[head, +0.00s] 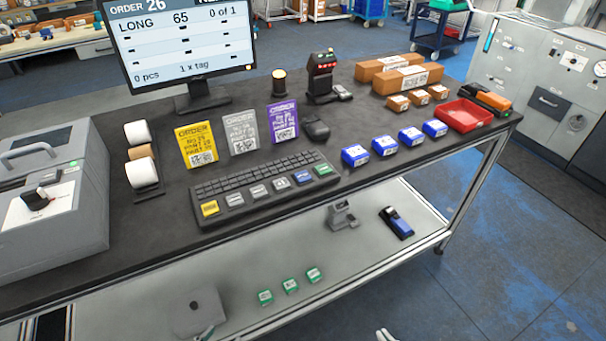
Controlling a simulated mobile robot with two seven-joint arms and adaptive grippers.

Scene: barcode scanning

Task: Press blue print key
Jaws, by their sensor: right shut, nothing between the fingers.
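The blue print key (302,176) sits near the right end of the front row of large keys on the dark keyboard (262,187). It lies between a pale grey key (280,181) and a green key (323,170); a yellow key (209,208) is at the left end. Nothing covers the blue key. My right gripper (385,335) shows only as pale fingertips at the bottom edge, shut and empty, well below and right of the keyboard. A pale tip at the bottom left seems to be my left gripper (206,332); its jaws cannot be made out.
A monitor (184,40) reads order 26, LONG 65, 0 of 1. Yellow, grey and purple order cards (283,121) stand behind the keyboard. Blue boxes (384,146) and a red tray (464,115) are right. A grey machine (55,200) stands left. A lower shelf (350,260) juts out in front.

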